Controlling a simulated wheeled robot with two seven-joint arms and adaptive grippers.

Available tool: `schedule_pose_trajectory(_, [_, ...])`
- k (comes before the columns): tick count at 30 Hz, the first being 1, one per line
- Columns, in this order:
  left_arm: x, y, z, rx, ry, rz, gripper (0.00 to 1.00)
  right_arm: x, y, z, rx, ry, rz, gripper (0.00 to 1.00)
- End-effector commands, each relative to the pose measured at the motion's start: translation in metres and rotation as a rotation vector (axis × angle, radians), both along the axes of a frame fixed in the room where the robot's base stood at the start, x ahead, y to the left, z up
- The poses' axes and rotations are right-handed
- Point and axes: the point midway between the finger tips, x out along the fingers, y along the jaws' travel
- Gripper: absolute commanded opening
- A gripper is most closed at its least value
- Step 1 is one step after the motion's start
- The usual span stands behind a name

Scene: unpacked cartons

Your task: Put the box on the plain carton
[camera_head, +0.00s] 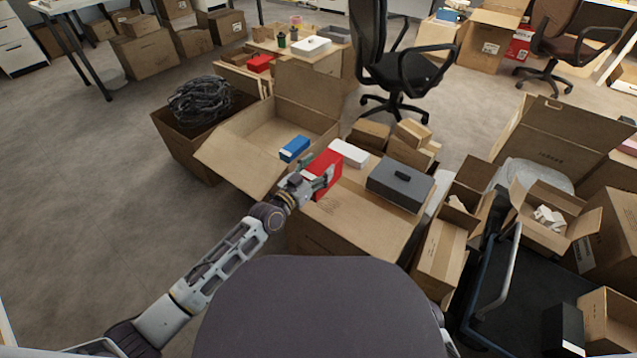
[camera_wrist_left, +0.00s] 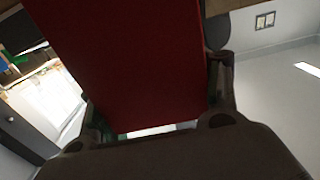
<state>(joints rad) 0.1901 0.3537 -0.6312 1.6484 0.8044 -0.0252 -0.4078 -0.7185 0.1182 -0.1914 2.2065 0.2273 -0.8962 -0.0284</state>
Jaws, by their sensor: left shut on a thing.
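My left gripper (camera_head: 314,184) is shut on a red box (camera_head: 327,168). The red box is above or at the left edge of a closed brown carton (camera_head: 360,222); I cannot tell whether it touches the top. In the left wrist view the red box (camera_wrist_left: 135,60) fills the space between the fingers (camera_wrist_left: 160,128). The carton's top also bears a dark grey case (camera_head: 400,183) and a white box (camera_head: 349,152). My right gripper is not in view.
An open carton (camera_head: 262,140) with a blue box (camera_head: 294,149) in it stands left of the closed carton. A bin of black cable (camera_head: 199,99) stands behind it on the left. Small cartons (camera_head: 412,140) lie behind. A dark cart (camera_head: 515,290) stands at right.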

Motion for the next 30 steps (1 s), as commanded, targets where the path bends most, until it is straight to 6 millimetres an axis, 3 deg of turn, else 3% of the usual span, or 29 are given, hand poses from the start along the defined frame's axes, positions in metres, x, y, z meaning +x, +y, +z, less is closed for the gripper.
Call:
schedule_pose_trajectory(14, [0.000, 0.000, -0.001, -0.002, -0.004, 0.000, 0.23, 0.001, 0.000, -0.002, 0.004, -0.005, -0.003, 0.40])
schedule_pose_trajectory(30, [0.000, 0.000, -0.045, -0.002, -0.004, 0.000, 0.23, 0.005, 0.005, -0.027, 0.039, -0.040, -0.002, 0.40])
